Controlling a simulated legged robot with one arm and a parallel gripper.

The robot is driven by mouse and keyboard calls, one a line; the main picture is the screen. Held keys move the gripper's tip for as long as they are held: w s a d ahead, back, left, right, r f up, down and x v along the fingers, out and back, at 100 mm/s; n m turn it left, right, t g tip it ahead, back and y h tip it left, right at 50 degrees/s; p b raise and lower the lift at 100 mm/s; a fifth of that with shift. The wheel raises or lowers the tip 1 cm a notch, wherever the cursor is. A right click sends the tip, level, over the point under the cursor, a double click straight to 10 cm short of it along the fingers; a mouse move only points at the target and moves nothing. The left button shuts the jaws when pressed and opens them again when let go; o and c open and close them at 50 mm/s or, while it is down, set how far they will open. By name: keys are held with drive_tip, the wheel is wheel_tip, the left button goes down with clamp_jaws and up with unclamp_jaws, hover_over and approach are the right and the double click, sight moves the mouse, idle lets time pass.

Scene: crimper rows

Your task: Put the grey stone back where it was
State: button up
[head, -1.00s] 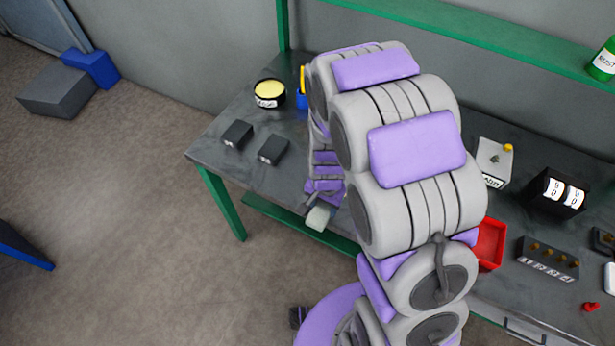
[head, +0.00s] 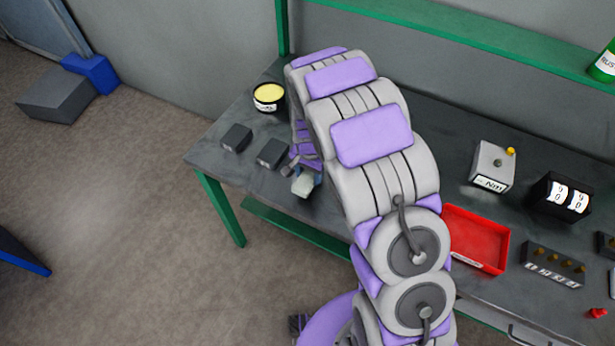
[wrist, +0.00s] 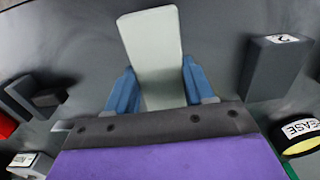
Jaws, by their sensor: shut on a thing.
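The grey stone is a pale grey-green, long flat block. In the wrist view the stone (wrist: 152,45) sticks out between the two blue fingers of my gripper (wrist: 160,88), which is shut on it. In the head view the stone (head: 303,185) shows below my arm near the table's front edge, just right of two dark blocks. Most of my gripper is hidden behind my arm there. I cannot tell whether the stone touches the table.
Two dark blocks (head: 236,137) (head: 272,152) lie on the table's left part; one, marked 2, shows in the wrist view (wrist: 272,70). A grease tin (head: 268,97) stands behind them. A red tray (head: 480,236) and a grey device (head: 493,165) are right of my arm.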

sight(308, 177)
drive_tip(key=shift+w+a+f, duration=0.15)
drive_tip(key=shift+w+f, duration=0.05)
drive_tip(key=shift+w, duration=0.55)
wheel_tip(308, 177, down, 3)
drive_tip(key=shift+f+b, duration=0.2)
drive_tip(key=shift+b, duration=0.35)
drive_tip(key=o, duration=1.2)
